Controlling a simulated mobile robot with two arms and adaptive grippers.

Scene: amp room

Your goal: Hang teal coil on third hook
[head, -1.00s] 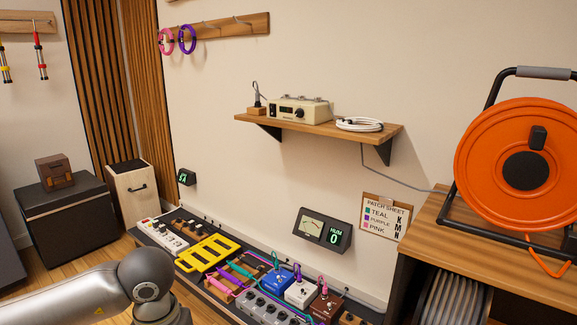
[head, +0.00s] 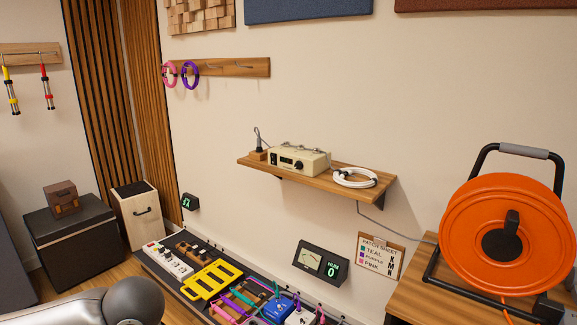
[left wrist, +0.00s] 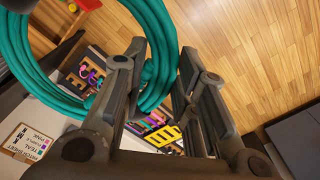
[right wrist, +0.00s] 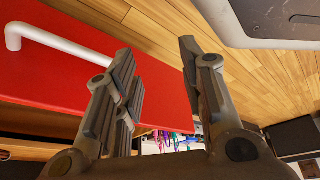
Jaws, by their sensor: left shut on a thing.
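The teal coil (left wrist: 165,55) is a thick bundled ring in the left wrist view. My left gripper (left wrist: 162,60) is shut on it, with the ring passing between its fingers. The coil and this gripper are outside the head view. A wooden hook rail (head: 255,68) is on the wall in the head view. A pink coil (head: 164,82) and a purple coil (head: 197,76) hang on its two leftmost hooks. The third hook (head: 213,66) and the one right of it are bare. My right gripper (right wrist: 157,55) is open and empty in the right wrist view.
Below the rail is a pedalboard (head: 150,262) on the floor. A wall shelf (head: 330,182) holds a device and white cable. An orange cable reel (head: 480,235) stands at right. A red surface with a white handle (right wrist: 60,45) is near my right gripper.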

